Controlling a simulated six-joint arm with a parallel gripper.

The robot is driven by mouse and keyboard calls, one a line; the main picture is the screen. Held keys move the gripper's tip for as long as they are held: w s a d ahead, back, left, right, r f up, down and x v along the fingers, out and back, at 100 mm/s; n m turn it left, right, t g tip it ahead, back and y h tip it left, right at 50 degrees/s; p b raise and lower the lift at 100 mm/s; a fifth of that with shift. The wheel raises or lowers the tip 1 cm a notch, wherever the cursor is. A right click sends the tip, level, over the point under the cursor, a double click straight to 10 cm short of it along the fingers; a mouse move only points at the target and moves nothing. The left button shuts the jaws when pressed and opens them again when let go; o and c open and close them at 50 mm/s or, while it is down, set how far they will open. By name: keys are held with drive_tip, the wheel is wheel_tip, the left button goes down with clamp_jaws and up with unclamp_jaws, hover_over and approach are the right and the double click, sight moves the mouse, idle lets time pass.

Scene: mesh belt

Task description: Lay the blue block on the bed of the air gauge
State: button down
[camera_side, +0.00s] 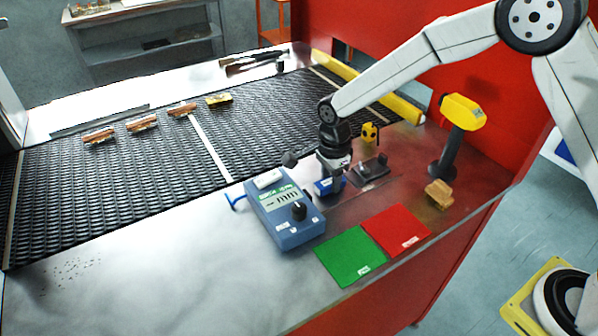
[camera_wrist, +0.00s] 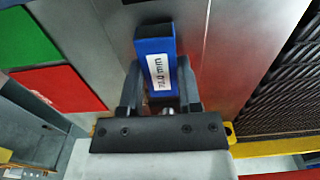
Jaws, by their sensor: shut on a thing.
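The blue block (camera_side: 326,187) is between the fingers of my gripper (camera_side: 332,178). In the wrist view the blue block (camera_wrist: 154,46) has a white label reading 70.0 mm, and my gripper (camera_wrist: 159,80) is shut on it with a finger on each side. I cannot tell whether the block touches the metal table below. A blue-grey box with a display and black knob (camera_side: 285,212), apparently the air gauge, stands just left of my gripper. A small black fixture (camera_side: 370,170) sits just right of my gripper; I cannot tell if it is the gauge's bed.
A green mat (camera_side: 350,257) and a red mat (camera_side: 397,231) lie toward the front. A yellow-headed device on a black stand (camera_side: 458,113) and a tan block (camera_side: 438,194) stand at the right. The dark mesh belt (camera_side: 110,190) carries several small parts. The table's front left is clear.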

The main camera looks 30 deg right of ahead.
drive_tip(key=shift+f, duration=0.2)
drive_tip(key=shift+f, duration=0.15)
drive_tip(key=shift+c, duration=1.4)
unclamp_jaws()
wheel_tip(320, 180, up, 12)
